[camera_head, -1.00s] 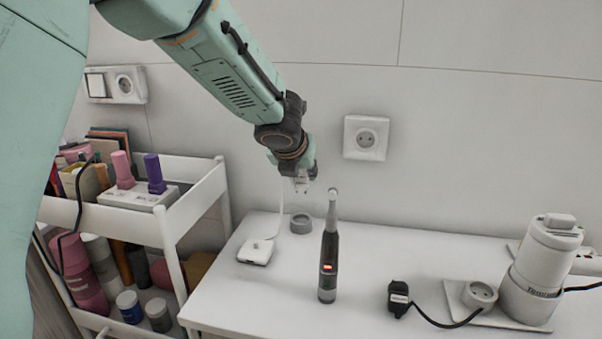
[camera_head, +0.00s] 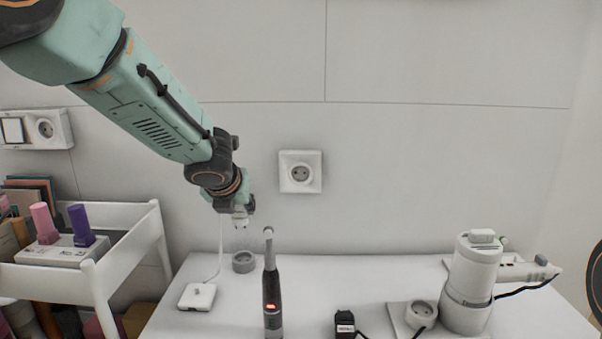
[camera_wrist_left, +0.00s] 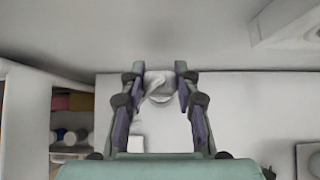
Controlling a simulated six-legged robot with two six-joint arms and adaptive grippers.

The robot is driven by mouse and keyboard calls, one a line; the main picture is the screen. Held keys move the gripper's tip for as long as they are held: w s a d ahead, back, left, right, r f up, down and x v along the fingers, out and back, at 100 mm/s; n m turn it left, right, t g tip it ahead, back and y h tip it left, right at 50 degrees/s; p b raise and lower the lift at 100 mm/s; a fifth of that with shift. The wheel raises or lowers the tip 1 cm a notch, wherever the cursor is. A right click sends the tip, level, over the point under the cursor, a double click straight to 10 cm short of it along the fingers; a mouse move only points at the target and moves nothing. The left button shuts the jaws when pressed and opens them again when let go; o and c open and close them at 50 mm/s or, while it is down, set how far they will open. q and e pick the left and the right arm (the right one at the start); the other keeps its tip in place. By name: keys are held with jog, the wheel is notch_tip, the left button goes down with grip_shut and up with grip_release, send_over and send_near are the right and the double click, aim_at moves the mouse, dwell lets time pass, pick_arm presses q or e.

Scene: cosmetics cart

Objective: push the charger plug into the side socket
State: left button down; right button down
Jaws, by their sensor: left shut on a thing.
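My left gripper (camera_head: 243,208) is shut on a white plug (camera_head: 240,221), held in the air left of and below the wall socket (camera_head: 300,172). The plug's pins point downward and a white cord runs from it to a white square charger base (camera_head: 197,296) on the table. In the left wrist view the white plug (camera_wrist_left: 159,84) sits between the fingertips (camera_wrist_left: 160,76). Another wall socket (camera_head: 45,129) is at the far left beside a switch. A round grey socket (camera_head: 421,313) is on the table at the right. My right gripper is not in view.
An electric toothbrush (camera_head: 271,295) stands upright below the wall socket. A grey ring (camera_head: 243,262) lies behind the charger base. A black adapter (camera_head: 345,323) is at the front, a white canister device (camera_head: 470,280) at the right, and a white cart (camera_head: 125,250) at the left.

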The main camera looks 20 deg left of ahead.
pick_arm(q)
jog(key=shift+w+d+r+g+h, duration=0.15)
jog(key=shift+r+g+h, duration=0.15)
jog(key=shift+r+g, duration=0.4)
dwell(0.5)
